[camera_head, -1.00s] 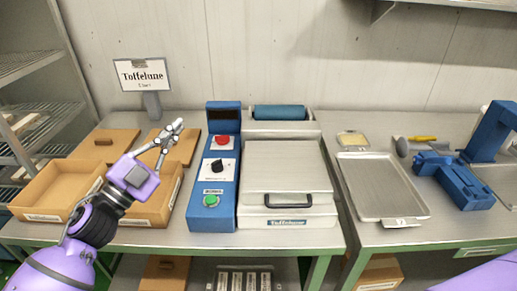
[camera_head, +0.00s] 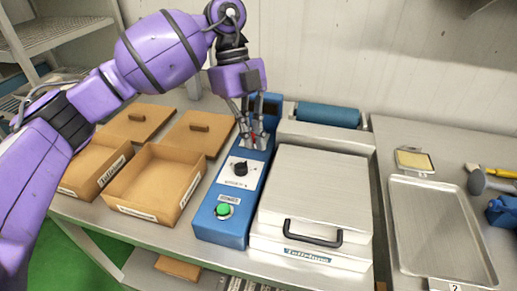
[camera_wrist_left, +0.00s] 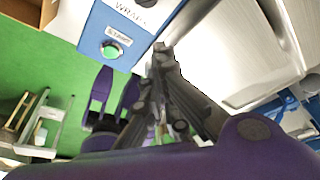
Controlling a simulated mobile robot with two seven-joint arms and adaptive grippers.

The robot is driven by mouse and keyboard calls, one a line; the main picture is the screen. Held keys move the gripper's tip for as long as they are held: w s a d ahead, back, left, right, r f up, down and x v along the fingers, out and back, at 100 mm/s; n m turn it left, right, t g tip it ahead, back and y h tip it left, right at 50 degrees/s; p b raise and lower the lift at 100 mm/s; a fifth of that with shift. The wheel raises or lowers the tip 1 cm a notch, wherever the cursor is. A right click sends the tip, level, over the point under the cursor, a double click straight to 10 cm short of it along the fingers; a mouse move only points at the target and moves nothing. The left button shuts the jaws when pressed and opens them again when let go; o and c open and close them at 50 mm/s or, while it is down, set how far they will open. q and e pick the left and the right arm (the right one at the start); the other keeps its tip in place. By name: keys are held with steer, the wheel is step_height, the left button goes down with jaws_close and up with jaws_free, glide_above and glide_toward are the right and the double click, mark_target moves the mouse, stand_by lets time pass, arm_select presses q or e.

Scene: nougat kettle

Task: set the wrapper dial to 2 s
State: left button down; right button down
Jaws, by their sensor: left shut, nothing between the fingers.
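The wrapper's blue control box (camera_head: 206,221) stands left of the grey lidded machine. Its black dial (camera_head: 240,169) sits on a white plate in the middle of the box; its pointer setting is too small to read. A green button (camera_head: 223,210) is nearer the front and also shows in the left wrist view (camera_wrist_left: 112,48). A red knob (camera_head: 256,139) at the back is partly hidden by my left gripper. My left gripper (camera_head: 254,145) points down over that red knob, behind the black dial, shut and empty; touching cannot be told.
The grey lidded machine (camera_head: 316,178) with a black handle stands right of the box. Open cardboard boxes (camera_head: 150,184) and their lids lie to the left. A metal tray (camera_head: 436,227) is on the right table. My left arm crosses the upper left.

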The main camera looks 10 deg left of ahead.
mark_target(241, 167)
arm_select(q)
steer(key=x, duration=0.9)
steer(key=shift+w+d+f, duration=0.1)
steer(key=shift+w+f, duration=0.05)
steer(key=shift+f, duration=0.25)
steer(key=shift+w+a+r+p, duration=0.1)
steer(key=shift+w+a+p, duration=0.2)
steer(key=shift+w+a, duration=1.1)
